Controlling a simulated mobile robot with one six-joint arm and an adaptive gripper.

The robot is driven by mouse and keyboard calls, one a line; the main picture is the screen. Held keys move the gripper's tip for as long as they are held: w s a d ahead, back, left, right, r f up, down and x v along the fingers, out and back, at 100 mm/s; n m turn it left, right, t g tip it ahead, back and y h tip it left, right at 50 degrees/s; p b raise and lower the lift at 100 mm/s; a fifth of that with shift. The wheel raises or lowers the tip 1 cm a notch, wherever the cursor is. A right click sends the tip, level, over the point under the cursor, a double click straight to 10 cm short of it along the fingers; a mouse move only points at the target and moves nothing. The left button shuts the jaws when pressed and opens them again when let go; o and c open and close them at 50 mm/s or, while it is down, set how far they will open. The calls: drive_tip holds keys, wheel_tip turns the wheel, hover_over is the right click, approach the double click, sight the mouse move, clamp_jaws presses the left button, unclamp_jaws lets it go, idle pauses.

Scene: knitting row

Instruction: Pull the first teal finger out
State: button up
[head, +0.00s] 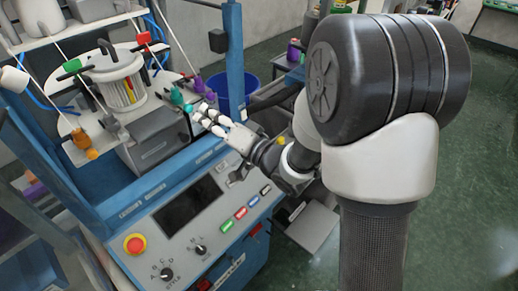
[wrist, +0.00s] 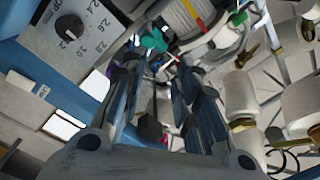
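A teal finger (head: 178,96) sticks out at the right edge of the white ring plate of the knitting machine; a teal piece (wrist: 153,41) also shows in the wrist view, just beyond my fingertips. My gripper (head: 199,115) is open beside the teal finger, to its lower right. In the wrist view my gripper (wrist: 158,78) has its two fingers spread apart with nothing clearly held between them. I cannot tell whether a fingertip touches the teal finger.
A purple finger (head: 198,84) is close by on the right. An orange finger (head: 80,138) is at the plate's front left. Below is a control panel with a red stop button (head: 135,244). A blue bin (head: 222,95) stands behind. White cones (wrist: 240,95) hang at the right in the wrist view.

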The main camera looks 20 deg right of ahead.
drive_tip(key=b+v, duration=0.5)
drive_tip(key=v, duration=0.4)
drive_tip(key=shift+r, duration=0.4)
drive_tip(key=b, duration=0.1)
drive_tip(key=s+b, duration=0.1)
drive_tip(key=shift+d+b, duration=0.3)
drive_tip(key=shift+b, duration=0.1)
drive_tip(key=b, duration=0.1)
drive_tip(key=s+b, duration=0.1)
drive_tip(key=b, duration=0.1)
drive_tip(key=shift+d, duration=0.25)
